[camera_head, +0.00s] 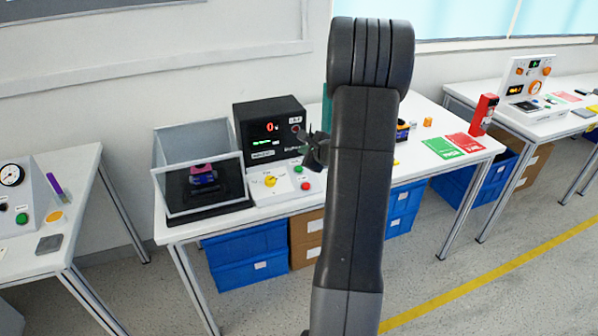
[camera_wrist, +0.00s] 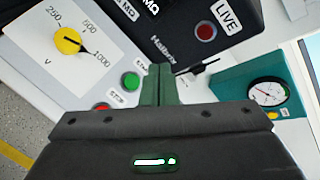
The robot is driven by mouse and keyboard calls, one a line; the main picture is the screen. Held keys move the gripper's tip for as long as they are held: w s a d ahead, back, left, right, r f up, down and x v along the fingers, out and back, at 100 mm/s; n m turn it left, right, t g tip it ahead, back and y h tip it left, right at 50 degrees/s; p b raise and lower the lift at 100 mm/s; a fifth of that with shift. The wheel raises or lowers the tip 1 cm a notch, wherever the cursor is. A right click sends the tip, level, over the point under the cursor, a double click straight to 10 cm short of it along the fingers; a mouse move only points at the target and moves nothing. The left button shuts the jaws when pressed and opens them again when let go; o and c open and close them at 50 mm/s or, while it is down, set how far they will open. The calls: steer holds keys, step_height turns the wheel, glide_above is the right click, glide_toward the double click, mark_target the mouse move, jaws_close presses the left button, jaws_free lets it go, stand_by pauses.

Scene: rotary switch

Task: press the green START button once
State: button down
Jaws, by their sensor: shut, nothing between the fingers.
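The green START button (camera_wrist: 131,81) is on the pale sloped panel (camera_wrist: 110,30) in the wrist view, just left of my fingertips. It also shows in the head view (camera_head: 298,169), below and left of my gripper (camera_head: 314,150). My gripper's fingers (camera_wrist: 160,72) are shut and empty, and cover part of the panel's edge and label. I cannot tell the gap between fingertips and panel. The red STOP button (camera_wrist: 100,107) is partly hidden by the gripper body. A yellow rotary knob (camera_wrist: 68,40) with voltage marks sits further left.
A black display box (camera_head: 268,128) with a red LIVE lamp (camera_wrist: 205,32) stands behind the panel. A clear-walled enclosure (camera_head: 195,150) is left of it. A teal gauge box (camera_wrist: 262,95) is right of the fingers. Red and green cards (camera_head: 455,146) lie at the table's right.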

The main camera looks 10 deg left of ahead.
mark_target(297, 166)
steer(key=f+b, duration=0.1)
steer(key=w+f+b, duration=0.1)
steer(key=f, duration=0.1)
steer(key=f+b, duration=0.1)
steer(key=f, duration=0.1)
steer(key=shift+w+a+f, duration=0.15)
steer(key=shift+w+a, duration=0.05)
steer(key=shift+a, duration=0.2)
steer(key=shift+w+a+f+b, duration=0.15)
steer(key=shift+w+f+b, duration=0.05)
steer(key=shift+f+b, duration=0.35)
steer(key=shift+f, duration=0.15)
stand_by(1.1)
steer(key=shift+w+a+f+b, duration=0.1)
steer(key=shift+f+b, duration=0.15)
steer(key=shift+b, duration=0.4)
steer(key=shift+w+f+b, duration=0.1)
steer(key=shift+f+b, duration=0.3)
steer(key=shift+b, duration=0.05)
steer(key=shift+r, duration=0.1)
stand_by(0.5)
steer(key=shift+s+r+p, duration=0.2)
steer(key=shift+r+p, duration=0.2)
steer(key=shift+r, duration=0.35)
